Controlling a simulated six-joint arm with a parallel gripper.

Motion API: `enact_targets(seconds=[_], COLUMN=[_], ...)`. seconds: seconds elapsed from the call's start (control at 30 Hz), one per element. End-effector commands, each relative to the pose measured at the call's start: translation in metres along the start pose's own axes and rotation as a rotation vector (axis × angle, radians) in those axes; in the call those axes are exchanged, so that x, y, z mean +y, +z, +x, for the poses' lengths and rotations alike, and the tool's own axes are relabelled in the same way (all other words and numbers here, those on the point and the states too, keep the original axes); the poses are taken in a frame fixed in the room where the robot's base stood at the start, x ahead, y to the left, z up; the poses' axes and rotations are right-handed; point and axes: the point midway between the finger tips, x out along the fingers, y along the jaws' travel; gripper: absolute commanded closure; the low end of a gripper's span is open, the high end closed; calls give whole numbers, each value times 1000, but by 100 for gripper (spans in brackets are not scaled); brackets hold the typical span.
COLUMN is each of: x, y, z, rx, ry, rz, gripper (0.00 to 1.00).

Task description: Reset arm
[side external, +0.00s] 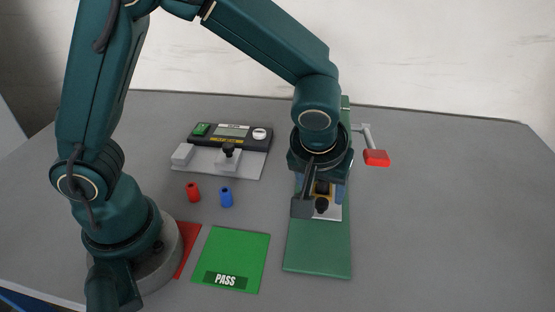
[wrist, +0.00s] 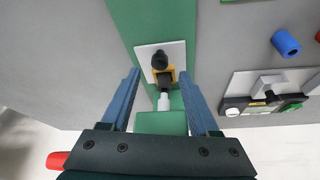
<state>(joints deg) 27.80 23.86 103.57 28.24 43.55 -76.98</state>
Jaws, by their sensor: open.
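My gripper (side external: 322,192) hangs over the green dispenser base (side external: 318,254), pointing down. In the wrist view its two blue fingers (wrist: 161,88) are spread wide apart with nothing between their tips. Below and between them is a small fixture with a light plate (wrist: 145,53), a black knob and a yellow-and-black block (wrist: 164,76). A lever with a red handle (side external: 376,157) sticks out to the right of the fixture; in the wrist view a red end (wrist: 57,160) shows at lower left. The gripper partly hides the fixture in the side view.
A tester with a display (side external: 232,132) and a grey plate (side external: 215,160) stands at the back left. A red cylinder (side external: 193,192) and a blue cylinder (side external: 226,197) stand before it. A green PASS mat (side external: 232,250) and a red mat (side external: 187,245) lie in front. The table's right side is clear.

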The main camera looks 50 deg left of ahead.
Motion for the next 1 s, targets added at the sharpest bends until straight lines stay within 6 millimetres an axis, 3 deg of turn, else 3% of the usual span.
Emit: enact_targets(seconds=[0.53,0.77,1.0], x=[-6,-46,-92], y=[-3,-12,-2], z=[-15,-54,-92], rx=[-3,-16,-5], ry=[7,49,120], rz=[9,94,230], gripper=[39,39,39])
